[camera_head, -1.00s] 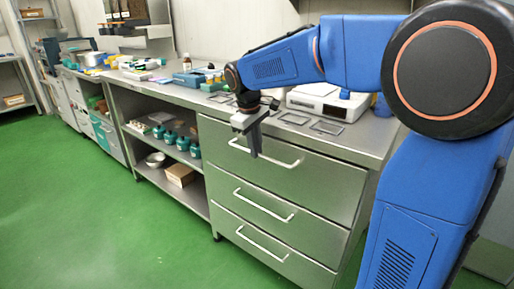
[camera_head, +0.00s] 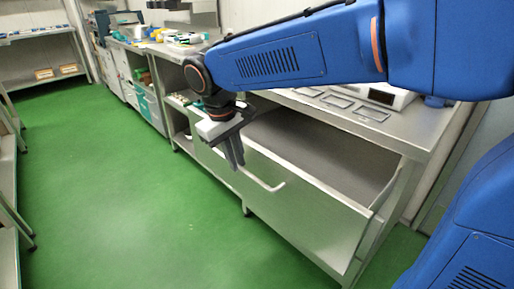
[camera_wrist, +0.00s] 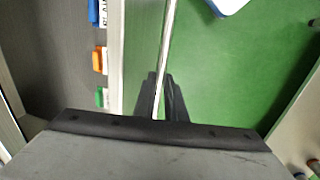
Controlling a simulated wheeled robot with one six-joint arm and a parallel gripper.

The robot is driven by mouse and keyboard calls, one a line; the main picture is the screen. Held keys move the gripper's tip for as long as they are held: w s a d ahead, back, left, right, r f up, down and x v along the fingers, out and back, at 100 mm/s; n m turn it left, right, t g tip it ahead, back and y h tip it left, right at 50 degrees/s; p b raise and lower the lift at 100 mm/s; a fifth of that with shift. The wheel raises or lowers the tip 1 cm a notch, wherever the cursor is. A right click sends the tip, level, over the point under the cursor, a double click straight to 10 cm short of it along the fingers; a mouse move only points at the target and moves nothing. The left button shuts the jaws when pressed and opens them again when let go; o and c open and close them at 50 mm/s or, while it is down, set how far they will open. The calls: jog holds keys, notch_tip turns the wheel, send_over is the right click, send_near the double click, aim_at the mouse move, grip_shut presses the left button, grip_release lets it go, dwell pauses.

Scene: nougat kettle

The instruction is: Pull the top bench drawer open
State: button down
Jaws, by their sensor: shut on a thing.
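The top bench drawer (camera_head: 310,215) stands pulled well out from the bench, and its grey interior shows behind the front panel. Its pale bar handle (camera_head: 268,184) runs along the front; the left end is hidden by my gripper. My gripper (camera_head: 236,158) points down at the handle's left part, fingers shut on the bar. In the wrist view the handle (camera_wrist: 167,40) runs as a thin bright bar down between the dark fingers (camera_wrist: 160,92).
The steel benchtop (camera_head: 420,128) holds flat grey trays (camera_head: 338,101) and a white device (camera_head: 385,95). Blue, orange and green items (camera_wrist: 98,60) show beside the drawer's edge in the wrist view. Green floor (camera_head: 120,200) is clear on the left; a shelf rack (camera_head: 45,60) stands beyond.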

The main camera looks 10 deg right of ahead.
jog(key=s+a, duration=0.5)
jog(key=a, duration=0.3)
jog(key=shift+s, duration=0.35)
jog(key=c, duration=1.8)
grip_release()
jog(key=a+r, duration=0.1)
jog(key=r, duration=0.4)
jog(key=s+r, duration=0.1)
jog(key=r, duration=0.5)
jog(key=s+a+r, duration=0.1)
jog(key=r, duration=0.5)
jog(key=shift+a, duration=0.3)
